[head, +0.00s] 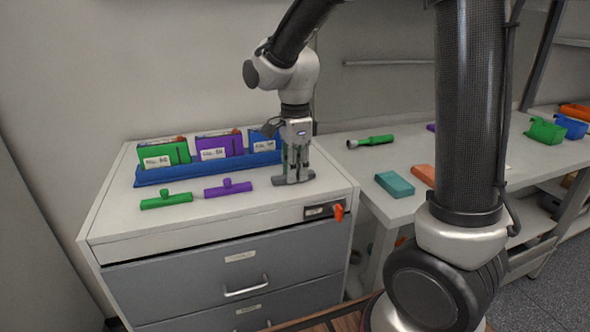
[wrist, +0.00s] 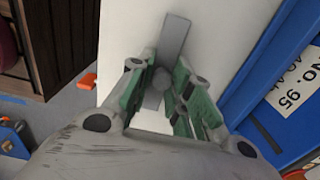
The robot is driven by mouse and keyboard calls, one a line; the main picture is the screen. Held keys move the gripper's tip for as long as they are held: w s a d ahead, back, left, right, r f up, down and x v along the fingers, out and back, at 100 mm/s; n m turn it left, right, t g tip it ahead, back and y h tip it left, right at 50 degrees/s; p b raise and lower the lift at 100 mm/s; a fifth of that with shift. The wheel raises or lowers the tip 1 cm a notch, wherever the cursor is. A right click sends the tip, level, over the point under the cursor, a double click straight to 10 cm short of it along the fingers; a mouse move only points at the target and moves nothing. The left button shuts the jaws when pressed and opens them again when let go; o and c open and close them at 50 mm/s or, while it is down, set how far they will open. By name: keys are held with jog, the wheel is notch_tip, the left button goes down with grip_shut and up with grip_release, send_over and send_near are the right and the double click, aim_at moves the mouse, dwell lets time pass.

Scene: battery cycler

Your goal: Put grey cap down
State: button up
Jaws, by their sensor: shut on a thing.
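The grey cap (head: 279,182) is a bar with a round knob, at the right part of the white cabinet top (head: 250,204). My gripper (head: 297,170) points straight down over it, shut on its knob. In the wrist view the grey cap (wrist: 175,38) lies between the green-padded fingers of my gripper (wrist: 160,92), its bar running lengthwise and its knob between the pads. The bar is level and at or very close to the cabinet top; I cannot tell whether it touches.
A green cap (head: 166,201) and a purple cap (head: 228,188) lie left of the grey cap. Behind stands a blue rack (head: 160,177) with green, purple and blue boxes. An orange-red switch (head: 339,212) sits at the cabinet's front right. A table (head: 345,152) stands to the right.

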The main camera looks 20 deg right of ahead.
jog(key=shift+f, duration=0.15)
jog(key=o, duration=0.8)
notch_tip(320, 180, up, 12)
jog(key=s+d+n+t, duration=0.1)
jog(key=s+d+n, duration=0.3)
jog(key=s+n, duration=0.2)
jog(key=s+d+n+t, duration=0.2)
jog(key=s+d+n, duration=0.3)
jog(key=s+n, duration=0.1)
jog(key=s+d+n+t, duration=0.1)
jog(key=s+d+n, duration=0.4)
jog(key=s+n, duration=0.1)
jog(key=shift+s+d+f, duration=0.2)
jog(key=shift+s+f, duration=0.2)
jog(key=shift+s, duration=0.1)
